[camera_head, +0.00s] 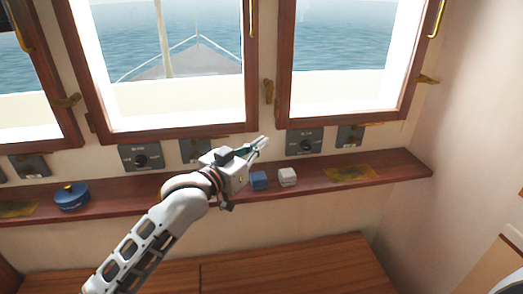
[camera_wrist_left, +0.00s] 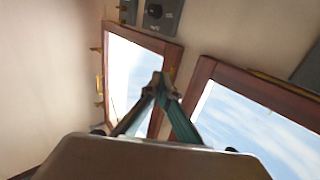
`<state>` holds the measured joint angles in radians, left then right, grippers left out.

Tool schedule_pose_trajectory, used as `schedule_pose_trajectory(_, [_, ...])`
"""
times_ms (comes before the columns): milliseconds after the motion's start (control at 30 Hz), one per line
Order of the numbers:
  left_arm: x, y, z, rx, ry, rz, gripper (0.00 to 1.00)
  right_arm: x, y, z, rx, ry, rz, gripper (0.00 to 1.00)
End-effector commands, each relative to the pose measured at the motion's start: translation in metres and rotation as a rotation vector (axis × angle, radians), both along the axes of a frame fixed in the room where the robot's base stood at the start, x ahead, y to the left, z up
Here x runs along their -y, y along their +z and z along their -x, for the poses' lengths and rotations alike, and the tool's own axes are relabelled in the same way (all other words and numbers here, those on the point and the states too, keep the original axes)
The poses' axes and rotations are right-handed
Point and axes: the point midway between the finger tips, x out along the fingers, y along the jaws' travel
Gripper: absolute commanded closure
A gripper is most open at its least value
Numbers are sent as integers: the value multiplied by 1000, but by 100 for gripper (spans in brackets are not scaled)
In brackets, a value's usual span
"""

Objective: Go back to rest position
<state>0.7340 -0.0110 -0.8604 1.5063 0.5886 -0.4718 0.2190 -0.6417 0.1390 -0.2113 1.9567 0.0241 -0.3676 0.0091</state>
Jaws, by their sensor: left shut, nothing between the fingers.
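My left arm comes in from the lower left in the head view. Its gripper (camera_head: 262,145) is in front of the wall just above the shelf, between two rotary switch panels. In the left wrist view the fingers (camera_wrist_left: 158,82) meet at their tips, shut with nothing between them. My right gripper is not seen in either view.
A wooden shelf (camera_head: 395,168) runs under the windows. On it are a blue round pot (camera_head: 72,196), a blue cube (camera_head: 259,181), a white cube (camera_head: 288,177) and a yellow patch (camera_head: 350,173). Switch panels (camera_head: 305,142) line the wall. A wooden surface (camera_head: 290,262) lies below.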

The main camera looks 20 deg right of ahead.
Motion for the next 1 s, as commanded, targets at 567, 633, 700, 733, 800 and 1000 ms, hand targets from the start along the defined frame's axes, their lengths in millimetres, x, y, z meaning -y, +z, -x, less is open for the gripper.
schedule_pose_trajectory(567, [-21,-25,30,-31,35,9,100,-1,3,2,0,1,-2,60])
schedule_pose_trajectory(633, [-38,-48,31,-59,69,16,100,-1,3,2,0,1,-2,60])
schedule_pose_trajectory(700, [-59,-79,34,-91,112,22,100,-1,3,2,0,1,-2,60])
schedule_pose_trajectory(733, [-69,-92,36,-105,134,22,100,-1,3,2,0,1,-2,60])
schedule_pose_trajectory(800, [-94,-125,41,-138,185,17,100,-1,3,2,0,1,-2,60])
schedule_pose_trajectory(1000, [-169,-218,75,-224,328,-34,100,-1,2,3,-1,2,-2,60])
